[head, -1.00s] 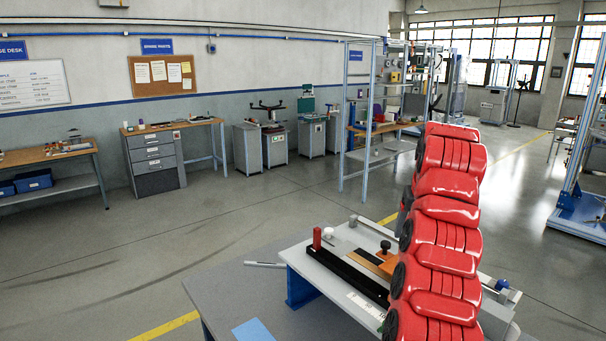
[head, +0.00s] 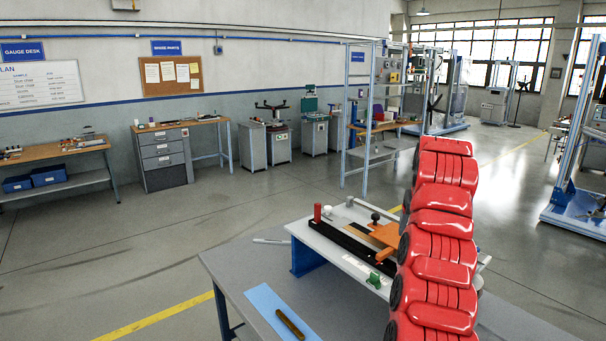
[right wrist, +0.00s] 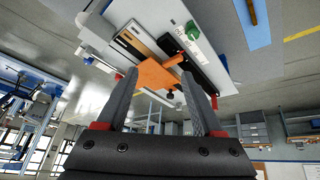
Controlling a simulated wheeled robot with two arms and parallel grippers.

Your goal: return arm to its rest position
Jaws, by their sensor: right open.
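My right arm (head: 440,240), red and segmented, rises at the right of the head view, in front of the grey table (head: 235,275). Its gripper is not seen there. In the right wrist view my right gripper (right wrist: 158,75) has its two dark fingers spread wide, with nothing held between them. The white test fixture (right wrist: 140,25) on the table appears beyond the fingertips, seemingly apart from them. Its orange plate (right wrist: 157,75) shows in the gap. My left arm and gripper are in neither view.
The fixture (head: 345,262) has a red post (head: 317,212) and a green part (head: 374,280). A blue mat (head: 268,307) with a brown tool (head: 290,323) lies at the table's front. Open floor (head: 120,265) lies left; a blue frame (head: 570,205) stands far right.

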